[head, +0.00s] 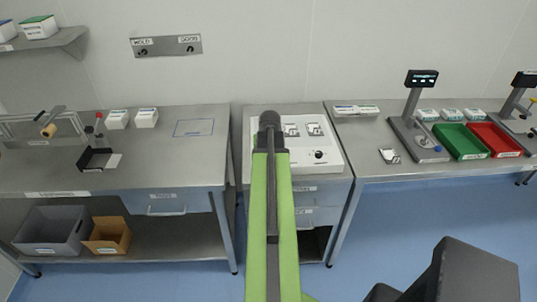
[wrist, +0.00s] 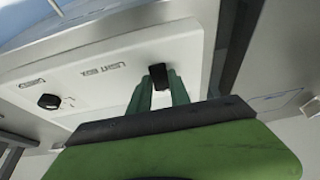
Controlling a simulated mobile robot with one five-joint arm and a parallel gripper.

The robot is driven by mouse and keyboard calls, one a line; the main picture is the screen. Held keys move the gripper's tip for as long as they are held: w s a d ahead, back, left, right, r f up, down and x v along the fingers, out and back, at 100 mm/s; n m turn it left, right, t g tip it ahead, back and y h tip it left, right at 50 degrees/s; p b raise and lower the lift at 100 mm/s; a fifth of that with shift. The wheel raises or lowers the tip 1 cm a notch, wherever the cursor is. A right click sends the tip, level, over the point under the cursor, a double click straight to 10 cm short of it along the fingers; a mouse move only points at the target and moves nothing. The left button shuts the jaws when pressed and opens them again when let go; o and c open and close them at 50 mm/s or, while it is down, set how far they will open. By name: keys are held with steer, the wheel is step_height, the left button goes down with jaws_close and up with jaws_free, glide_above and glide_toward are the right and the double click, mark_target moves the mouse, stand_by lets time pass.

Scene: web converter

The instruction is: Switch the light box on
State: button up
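The light box (head: 334,160) is a white flat box on the middle bench. It also fills much of the wrist view (wrist: 95,80), with its "LIGHT BOX" lettering upside down. A small black switch knob (wrist: 158,76) stands near one edge of its top. The two green fingers of my gripper (wrist: 160,80) are apart, with their tips on either side of this knob. I cannot tell whether they touch it. A second, round black knob (wrist: 48,101) sits farther left; it also shows in the head view (head: 318,155). In the head view my arm hides the fingers and part of the box.
The left bench (head: 200,130) holds small white boxes and a black holder. The right bench carries a scale (head: 415,140), a green bin (head: 460,141) and a red bin (head: 493,139). A wall panel (head: 166,46) with two knobs is behind.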

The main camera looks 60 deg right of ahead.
jaws_close()
steer(key=shift+w, duration=0.1)
steer(key=shift+w+d+r+g+y+p, duration=0.3)
steer(key=shift+g+y+p, duration=0.2)
steer(key=shift+y+p, duration=0.3)
steer(key=shift+w+d+f+g+y, duration=0.15)
steer(key=shift+d+g+y, duration=0.15)
steer(key=shift+g+y, duration=0.3)
steer(key=shift+a+g+y, duration=0.1)
steer(key=shift+g+y, duration=0.3)
steer(key=shift+y, duration=0.4)
steer(key=o, duration=0.8)
jaws_free()
steer(key=shift+c, duration=0.2)
